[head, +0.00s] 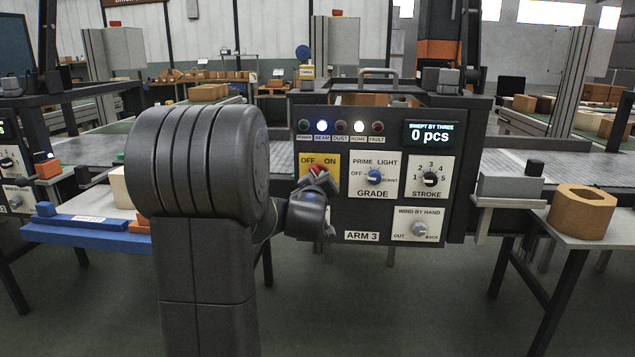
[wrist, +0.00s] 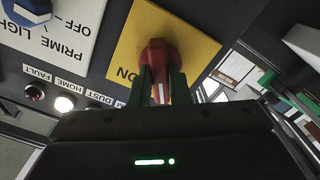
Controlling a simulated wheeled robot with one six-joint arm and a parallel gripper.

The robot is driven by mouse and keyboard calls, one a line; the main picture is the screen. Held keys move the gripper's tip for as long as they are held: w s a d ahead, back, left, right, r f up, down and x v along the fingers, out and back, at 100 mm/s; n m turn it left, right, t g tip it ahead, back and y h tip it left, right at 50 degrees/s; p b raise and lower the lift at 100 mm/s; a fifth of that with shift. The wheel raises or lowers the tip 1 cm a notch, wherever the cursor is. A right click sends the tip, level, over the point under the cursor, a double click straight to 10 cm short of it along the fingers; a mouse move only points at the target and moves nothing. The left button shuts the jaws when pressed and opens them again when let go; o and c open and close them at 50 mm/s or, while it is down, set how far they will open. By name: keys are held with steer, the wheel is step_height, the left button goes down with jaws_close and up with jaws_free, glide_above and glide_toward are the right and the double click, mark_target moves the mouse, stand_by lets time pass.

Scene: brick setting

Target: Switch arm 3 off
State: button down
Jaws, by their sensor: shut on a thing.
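The arm 3 control box (head: 395,237) stands ahead, with "ARM 3" printed low on its front. Its red rotary switch (head: 318,170) sits on a yellow plate (head: 306,161) marked OFF at left and ON at right. In the wrist view the red switch (wrist: 155,58) shows a white line between the green fingers, and the yellow plate (wrist: 199,43) appears turned over, with ON readable. My gripper (wrist: 161,92) is shut on the switch, one finger on each side. In the head view my gripper (head: 318,183) covers the lower part of the switch and plate.
The box also carries a grade knob (head: 375,177), a stroke knob (head: 430,179), a wind-by-hand knob (head: 419,229) and a display (head: 431,134) reading 0 pcs. The beam lamp (head: 322,126) and home lamp (head: 358,126) are lit. A tan block (head: 583,212) stands at right.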

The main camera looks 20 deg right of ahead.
steer(key=shift+n, duration=1.1)
steer(key=c, duration=1.4)
jaws_free()
steer(key=shift+o, duration=0.2)
steer(key=p+v, duration=0.1)
steer(key=v, duration=1.2)
steer(key=shift+s+a, duration=0.25)
steer(key=shift+s, duration=0.05)
